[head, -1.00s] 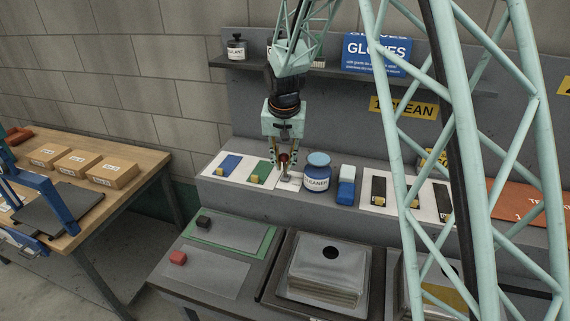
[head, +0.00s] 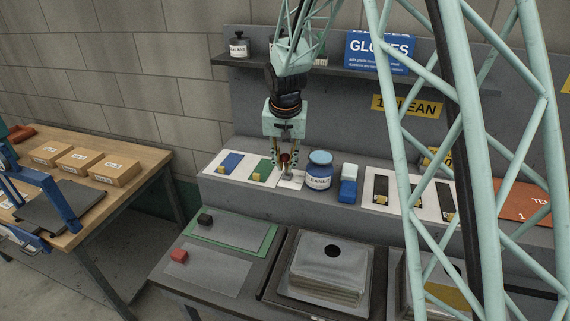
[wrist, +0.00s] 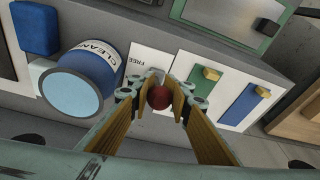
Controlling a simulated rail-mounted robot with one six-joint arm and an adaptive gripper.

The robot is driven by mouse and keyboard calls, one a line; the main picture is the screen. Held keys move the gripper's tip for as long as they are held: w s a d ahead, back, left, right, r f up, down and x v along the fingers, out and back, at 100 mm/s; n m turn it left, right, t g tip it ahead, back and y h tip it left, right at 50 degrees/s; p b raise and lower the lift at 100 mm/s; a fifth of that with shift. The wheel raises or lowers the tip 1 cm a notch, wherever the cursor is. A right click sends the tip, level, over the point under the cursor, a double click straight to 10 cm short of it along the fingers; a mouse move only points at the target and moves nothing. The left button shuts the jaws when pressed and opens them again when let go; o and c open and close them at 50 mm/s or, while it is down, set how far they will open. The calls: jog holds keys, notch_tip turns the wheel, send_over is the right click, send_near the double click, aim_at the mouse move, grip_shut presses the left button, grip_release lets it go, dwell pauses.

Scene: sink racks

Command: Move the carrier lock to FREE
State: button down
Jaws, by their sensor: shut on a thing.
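The carrier lock is a small lever with a dark red knob (wrist: 159,97), standing over a white plate (wrist: 148,62) marked FREE. My gripper (wrist: 160,100) is shut on the red knob, with a finger on each side. In the head view the red knob (head: 284,157) shows small between the fingertips of my gripper (head: 284,164), above the white plate (head: 291,181). The FREE mark is at the plate's left side in the wrist view. Any other mark and most of the lever are hidden by the fingers, so the lever's exact setting cannot be told.
A blue CLEANER jar (head: 319,172) stands close right of my gripper in the head view. A blue-and-white bottle (head: 348,186) is beyond it. Left is a panel with blue and green slots (head: 240,168) and yellow knobs. A shelf (head: 340,72) runs behind.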

jog(key=shift+s+f, duration=0.1)
dwell(0.5)
jog(key=c, duration=2.5)
grip_release()
jog(key=shift+a, duration=0.1)
jog(key=shift+o, duration=0.2)
jog(key=shift+r, duration=0.2)
jog(key=shift+r, duration=0.35)
jog(key=v, duration=1.1)
jog(key=shift+s, duration=0.1)
jog(key=shift+c, duration=0.5)
